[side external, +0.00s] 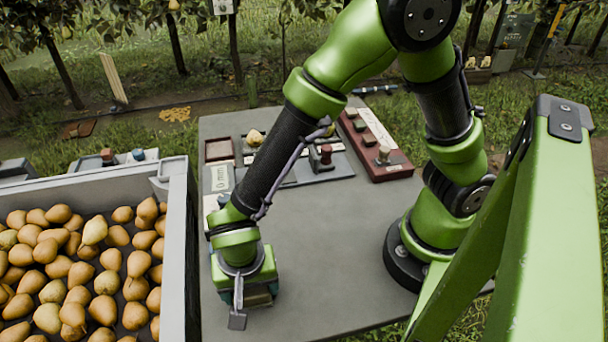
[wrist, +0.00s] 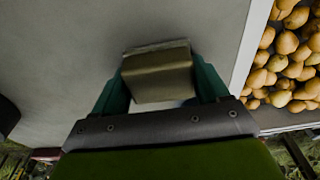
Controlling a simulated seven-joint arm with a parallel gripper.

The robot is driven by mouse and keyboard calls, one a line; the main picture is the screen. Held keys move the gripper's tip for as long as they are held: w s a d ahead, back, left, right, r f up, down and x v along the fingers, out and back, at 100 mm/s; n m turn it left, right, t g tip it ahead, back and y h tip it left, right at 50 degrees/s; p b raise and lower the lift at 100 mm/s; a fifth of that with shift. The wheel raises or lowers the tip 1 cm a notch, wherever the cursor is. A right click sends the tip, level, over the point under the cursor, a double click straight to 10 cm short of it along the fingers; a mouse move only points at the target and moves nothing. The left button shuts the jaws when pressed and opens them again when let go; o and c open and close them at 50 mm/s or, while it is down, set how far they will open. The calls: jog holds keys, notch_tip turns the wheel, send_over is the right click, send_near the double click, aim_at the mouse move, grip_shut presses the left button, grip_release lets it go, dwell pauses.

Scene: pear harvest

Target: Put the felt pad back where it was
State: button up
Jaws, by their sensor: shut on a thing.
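My gripper (side external: 256,292) points down low over the front left of the grey table, beside the pear crate. In the wrist view its teal fingers (wrist: 160,82) are shut on a khaki block with a pale edge, which looks to be the felt pad (wrist: 158,75). Bare grey table shows beyond the block. I cannot tell whether it touches the table. In the side view the block is mostly hidden by the gripper. A dark reddish-brown square tray (side external: 218,149) at the back left of the table looks empty.
The crate (side external: 178,255) full of pears stands close left of my gripper. At the back are a dark tray (side external: 318,174) with a red-topped tool and a pear (side external: 254,138), and a red-brown rack (side external: 388,170) with several blocks. The table's middle is clear.

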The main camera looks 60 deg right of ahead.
aim_at(250, 293)
jog(key=o, duration=1)
notch_tip(250, 293, up, 11)
jog(key=a, duration=0.1)
jog(key=d+r+n+t+y, duration=0.1)
jog(key=d+r+t, duration=0.1)
jog(key=d+r, duration=0.2)
jog(key=d+r+n+t+y, duration=0.1)
jog(key=d+r, duration=0.3)
jog(key=d, duration=0.6)
jog(key=s+d+r+n+t+y, duration=0.1)
jog(key=d+r+n+t, duration=0.2)
jog(key=d+r, duration=0.2)
jog(key=shift+d, duration=1.5)
